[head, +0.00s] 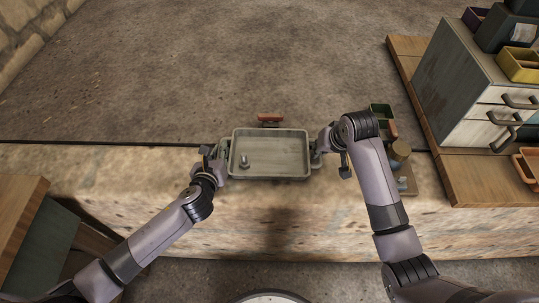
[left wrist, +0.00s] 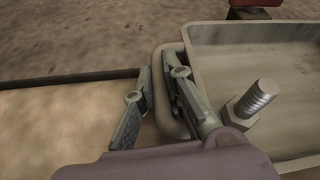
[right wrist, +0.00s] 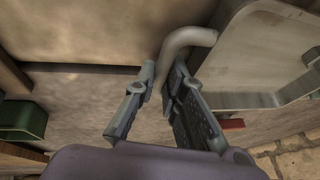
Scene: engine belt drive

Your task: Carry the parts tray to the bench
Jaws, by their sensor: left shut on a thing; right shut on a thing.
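The parts tray (head: 278,158) is a shallow grey-green rectangular tray in the middle of the head view, over a pale stone-like ledge. A bolt with a nut (head: 243,162) stands in its left part; the bolt also shows in the left wrist view (left wrist: 254,101). My left gripper (head: 217,160) is shut on the tray's left handle (left wrist: 165,95), with one finger on each side of the bar. My right gripper (head: 320,150) is at the tray's right side, shut on the right handle (right wrist: 187,42). The tray looks about level. I cannot tell its exact height.
A red item (head: 270,117) lies just beyond the tray. A green bin (head: 381,112) and small containers stand to the right, partly behind my right arm. A grey drawer cabinet (head: 465,85) stands on wooden boards at the far right. The brown floor beyond the ledge is clear.

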